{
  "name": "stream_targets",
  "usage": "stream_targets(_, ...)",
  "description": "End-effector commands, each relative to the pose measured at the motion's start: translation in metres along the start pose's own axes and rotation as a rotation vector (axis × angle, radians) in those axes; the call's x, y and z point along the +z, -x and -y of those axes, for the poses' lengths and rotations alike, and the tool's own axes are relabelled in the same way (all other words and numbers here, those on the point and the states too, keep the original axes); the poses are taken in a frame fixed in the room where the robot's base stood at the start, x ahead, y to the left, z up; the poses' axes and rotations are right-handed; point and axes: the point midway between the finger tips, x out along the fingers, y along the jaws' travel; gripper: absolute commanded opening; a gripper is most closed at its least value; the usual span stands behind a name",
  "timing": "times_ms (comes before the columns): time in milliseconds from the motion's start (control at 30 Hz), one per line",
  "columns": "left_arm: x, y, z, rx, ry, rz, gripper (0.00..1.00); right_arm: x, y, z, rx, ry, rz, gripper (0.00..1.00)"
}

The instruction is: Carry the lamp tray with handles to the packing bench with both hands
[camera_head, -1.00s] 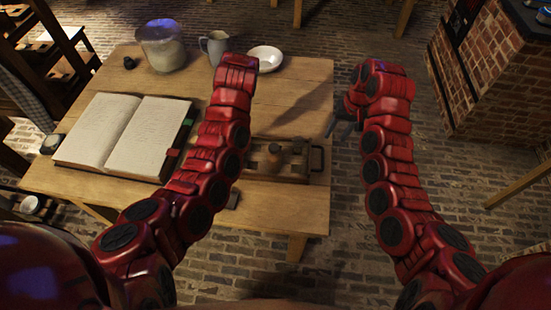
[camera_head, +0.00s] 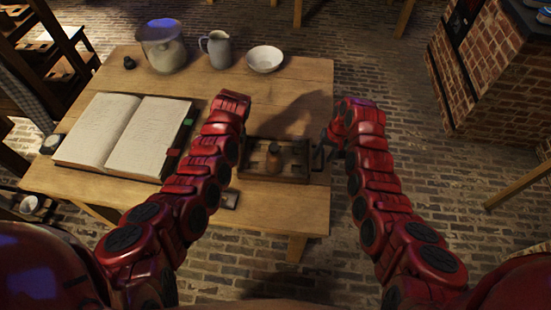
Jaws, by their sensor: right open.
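The lamp tray (camera_head: 285,179) is a dark wooden tray lying on the wooden table near its right edge. A small brownish lamp or jar (camera_head: 274,160) stands in it. My right gripper (camera_head: 321,152) is open at the tray's right end, beside the handle there; I cannot tell whether the handle is between its fingers. My left arm reaches to the tray's left side, and its wrist hides the left gripper and the tray's left end. The packing bench cannot be made out for sure.
An open book (camera_head: 125,134) lies on the left of the table (camera_head: 215,75). A lidded pot (camera_head: 162,45), a grey jug (camera_head: 216,48) and a white bowl (camera_head: 265,58) stand at the back. A brick stove (camera_head: 490,75) stands at right, with open brick floor between.

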Motion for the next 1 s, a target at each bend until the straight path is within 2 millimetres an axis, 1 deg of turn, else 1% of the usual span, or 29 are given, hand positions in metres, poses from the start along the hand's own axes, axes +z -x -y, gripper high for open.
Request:
stream_targets(100, 0.0009, -0.0077, 0.0001, 0.0, 0.001, 0.003, 0.29, 0.0005, -0.0077, -0.0003, 0.0, -0.001, 0.001, 0.49)
stream_targets(200, 0.0, -0.0103, 0.0002, 0.002, 0.003, -0.001, 0.29, 0.0012, -0.0111, -0.0003, 0.0, -0.001, 0.003, 0.49)
stream_targets(467, 0.0, -0.0109, 0.0003, 0.002, 0.003, -0.001, 0.29, 0.0009, -0.0117, -0.0003, 0.0, -0.001, 0.001, 0.49)
stream_targets(533, 0.0, -0.0108, 0.0004, 0.002, 0.003, -0.001, 0.2, 0.0008, -0.0116, -0.0003, 0.0, -0.001, 0.001, 0.4)
stream_targets(633, 0.0, -0.0108, 0.0004, 0.001, 0.003, -0.001, 0.02, 0.0007, -0.0116, -0.0003, 0.0, -0.001, 0.001, 0.22)
stream_targets(700, 0.0001, -0.0108, 0.0004, 0.001, 0.003, -0.001, 0.0, 0.0007, -0.0115, -0.0003, 0.0, 0.0, 0.001, 0.09)
stream_targets(767, 0.0001, -0.0108, 0.0004, 0.001, 0.003, -0.001, 0.0, 0.0007, -0.0115, -0.0003, 0.0, 0.0, 0.001, 0.0)
stream_targets(1000, 0.0002, -0.0108, 0.0004, 0.001, 0.003, 0.0, 0.0, 0.0006, -0.0114, -0.0002, 0.0, 0.0, 0.0, 0.0)
